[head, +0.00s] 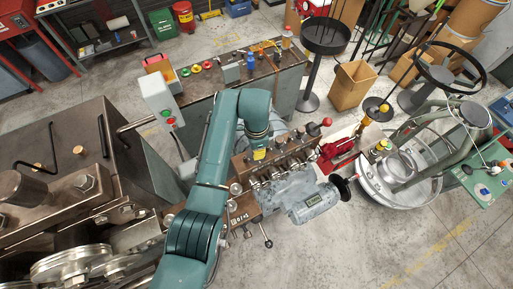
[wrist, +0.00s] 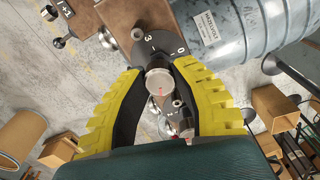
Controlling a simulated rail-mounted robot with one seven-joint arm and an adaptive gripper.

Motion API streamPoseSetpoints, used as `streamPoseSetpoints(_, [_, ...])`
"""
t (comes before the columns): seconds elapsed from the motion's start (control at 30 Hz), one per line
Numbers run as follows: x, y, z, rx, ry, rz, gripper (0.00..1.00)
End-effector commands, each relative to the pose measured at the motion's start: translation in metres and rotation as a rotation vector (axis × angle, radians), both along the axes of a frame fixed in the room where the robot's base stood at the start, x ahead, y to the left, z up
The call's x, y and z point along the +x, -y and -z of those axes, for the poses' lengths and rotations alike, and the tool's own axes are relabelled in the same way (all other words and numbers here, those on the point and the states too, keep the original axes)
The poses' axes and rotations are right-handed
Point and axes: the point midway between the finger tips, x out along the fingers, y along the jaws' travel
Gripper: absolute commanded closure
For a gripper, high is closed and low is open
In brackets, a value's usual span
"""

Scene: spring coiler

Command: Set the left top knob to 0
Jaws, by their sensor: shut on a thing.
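My gripper (wrist: 161,74) has yellow ribbed fingers with dark inner pads. In the wrist view the fingers are closed on either side of a round pale metal knob (wrist: 159,84) with a small red mark on its face. Behind the knob is a dark dial plate (wrist: 154,44) with white figures; a 3 and a 0 are readable, and the fingers hide part of the plate. In the head view my gripper (head: 259,154) is at the back of the brown machine block, and the knob is hidden there.
A blue-grey motor (head: 312,201) lies in front of the block, and it also fills the upper right of the wrist view (wrist: 225,28). A workbench (head: 285,85) is behind.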

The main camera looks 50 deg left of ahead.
Motion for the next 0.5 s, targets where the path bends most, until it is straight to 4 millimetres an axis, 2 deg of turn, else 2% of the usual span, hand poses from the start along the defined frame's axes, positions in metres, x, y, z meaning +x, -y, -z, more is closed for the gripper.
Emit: streamPoseSetpoints(0.5, [-0.001,0.0,0.0008,0.0,-0.003,-0.491,1.0])
